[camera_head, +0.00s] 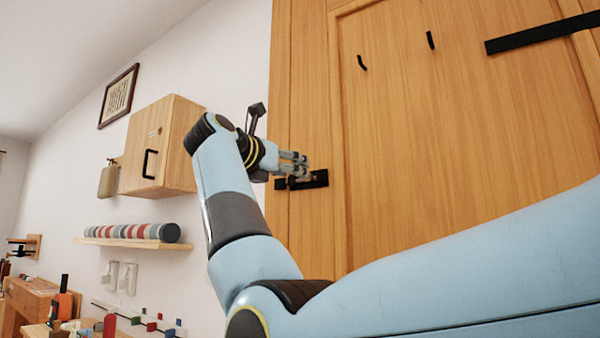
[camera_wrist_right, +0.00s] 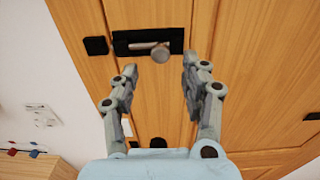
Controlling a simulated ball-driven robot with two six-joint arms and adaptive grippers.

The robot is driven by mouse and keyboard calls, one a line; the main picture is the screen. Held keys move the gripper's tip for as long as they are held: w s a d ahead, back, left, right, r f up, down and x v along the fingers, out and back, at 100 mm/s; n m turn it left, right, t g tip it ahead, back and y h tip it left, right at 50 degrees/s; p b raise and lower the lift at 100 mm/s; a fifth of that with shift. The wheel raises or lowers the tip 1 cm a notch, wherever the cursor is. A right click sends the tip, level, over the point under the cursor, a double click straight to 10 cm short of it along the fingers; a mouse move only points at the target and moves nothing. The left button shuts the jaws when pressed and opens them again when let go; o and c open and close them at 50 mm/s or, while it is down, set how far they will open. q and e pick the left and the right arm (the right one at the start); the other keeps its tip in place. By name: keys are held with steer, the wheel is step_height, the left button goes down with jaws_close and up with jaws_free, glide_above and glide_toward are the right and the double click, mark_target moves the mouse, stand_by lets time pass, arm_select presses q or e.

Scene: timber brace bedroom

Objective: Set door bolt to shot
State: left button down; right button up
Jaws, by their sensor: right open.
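The door bolt (camera_head: 319,179) is a black plate on the wooden door, with a small black keeper piece just left of it. In the right wrist view the bolt plate (camera_wrist_right: 176,37) holds a grey rod with a round grey knob (camera_wrist_right: 160,54). The keeper (camera_wrist_right: 96,45) sits left of the plate, across a narrow gap; I see no rod crossing it. My right gripper (camera_head: 303,165) is at the bolt and hides part of it. In the wrist view the right gripper (camera_wrist_right: 160,70) is open, its fingers either side of the knob and apart from it. My left gripper is out of view.
The wooden door (camera_head: 440,140) carries black hooks and a black bar (camera_head: 540,34). Left on the wall are a wooden cabinet (camera_head: 180,135) and a shelf (camera_head: 130,242) with a row of coloured rolls. A workbench (camera_head: 30,300) stands lower left.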

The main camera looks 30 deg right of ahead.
steer(key=x, duration=0.5)
steer(key=shift+w+d+p, duration=0.15)
steer(key=shift+d+p, duration=0.1)
steer(key=shift+p, duration=0.05)
jaws_close()
